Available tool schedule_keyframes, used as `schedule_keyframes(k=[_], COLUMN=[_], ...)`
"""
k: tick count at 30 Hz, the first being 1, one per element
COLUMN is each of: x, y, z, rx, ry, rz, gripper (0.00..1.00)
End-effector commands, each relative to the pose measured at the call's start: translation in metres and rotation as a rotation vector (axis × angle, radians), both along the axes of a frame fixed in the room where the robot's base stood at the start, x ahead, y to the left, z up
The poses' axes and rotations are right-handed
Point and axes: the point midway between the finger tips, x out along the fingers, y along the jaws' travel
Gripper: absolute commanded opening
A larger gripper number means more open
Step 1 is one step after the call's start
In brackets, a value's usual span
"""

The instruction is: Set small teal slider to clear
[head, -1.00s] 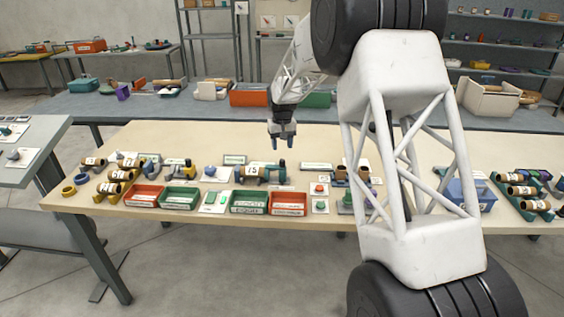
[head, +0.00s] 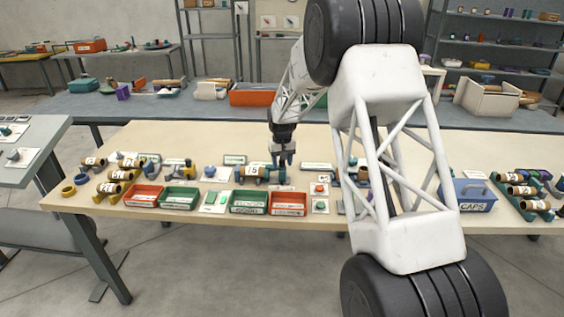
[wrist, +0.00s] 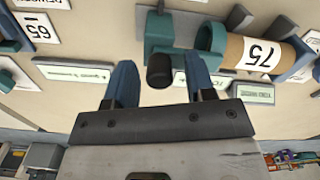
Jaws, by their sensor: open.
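A teal fixture (head: 280,174) stands on the pale bench at mid-table. In the wrist view, its teal block (wrist: 172,32) sits beside a teal ring and a brown roll labelled 75 (wrist: 258,54). A dark round knob (wrist: 160,71) shows at the block, between my fingers in the picture. I cannot tell for certain which teal part is the small slider, or its setting. My gripper (head: 283,161) is open, pointing down above the fixture's right end; its blue fingers also show in the wrist view (wrist: 160,64). Contact with the knob cannot be made out.
Red and green trays (head: 248,207) line the bench's front edge. Button plates (head: 319,189) lie to their right. A blue caps box (head: 467,196) is at the right.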

Motion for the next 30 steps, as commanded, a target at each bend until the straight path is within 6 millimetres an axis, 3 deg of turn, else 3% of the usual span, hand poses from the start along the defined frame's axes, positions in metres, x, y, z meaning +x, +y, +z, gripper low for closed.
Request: schedule_keyframes(k=[7, 17, 24, 30], x=[0.0, 0.0, 0.0, 0.0], y=[0.0, 0.0, -0.001, -0.014], z=[0.0, 0.0, 0.0, 0.0], rx=[0.0, 0.0, 0.0, 0.0], ry=[0.0, 0.0, 0.0, 0.0], rz=[0.0, 0.0, 0.0, -0.002], gripper=[0.5, 0.01, 0.0, 0.0])
